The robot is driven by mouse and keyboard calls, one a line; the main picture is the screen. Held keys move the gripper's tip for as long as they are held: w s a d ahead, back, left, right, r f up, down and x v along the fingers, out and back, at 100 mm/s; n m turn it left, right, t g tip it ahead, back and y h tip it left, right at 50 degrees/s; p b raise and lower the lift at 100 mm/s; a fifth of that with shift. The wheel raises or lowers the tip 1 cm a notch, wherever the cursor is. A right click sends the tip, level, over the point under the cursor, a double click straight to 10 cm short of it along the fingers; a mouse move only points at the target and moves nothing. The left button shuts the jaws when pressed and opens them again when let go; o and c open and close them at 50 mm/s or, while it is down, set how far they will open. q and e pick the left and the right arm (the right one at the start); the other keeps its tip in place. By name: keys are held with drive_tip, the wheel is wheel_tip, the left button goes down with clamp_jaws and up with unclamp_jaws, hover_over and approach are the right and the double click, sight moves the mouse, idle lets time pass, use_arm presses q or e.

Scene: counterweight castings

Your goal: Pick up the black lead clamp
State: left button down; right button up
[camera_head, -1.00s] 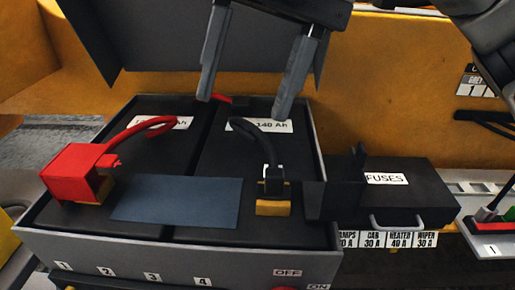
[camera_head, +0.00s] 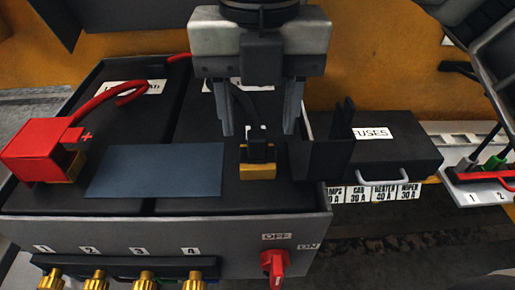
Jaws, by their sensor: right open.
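The black lead clamp (camera_head: 258,152) sits at the yellow terminal block (camera_head: 257,172) on the right-hand battery, with its black cable running up behind it. My right gripper (camera_head: 259,133) is open and points down. Its two fingers show to the left and right of the clamp's upper part, with gaps on both sides; I cannot tell whether they are level with it in depth. The gripper body hides part of the cable and a battery label. My left gripper is not in view.
A red clamp cover (camera_head: 40,150) with a red cable stands at left. A blue-grey plate (camera_head: 155,170) lies across the batteries. A black upright bracket (camera_head: 322,155) stands close right of the clamp, beside the fuse box (camera_head: 385,150). A red switch (camera_head: 273,264) is on the front.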

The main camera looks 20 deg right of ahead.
sight(257, 134)
drive_tip(key=f, duration=0.2)
drive_tip(key=f+p, duration=0.1)
drive_tip(key=f, duration=0.1)
drive_tip(key=shift+s+a+f, duration=0.15)
drive_tip(key=shift+s+f, duration=0.05)
drive_tip(key=shift+f, duration=0.2)
drive_tip(key=c, duration=0.8)
drive_tip(key=shift+c, duration=0.2)
drive_tip(key=shift+r, duration=0.2)
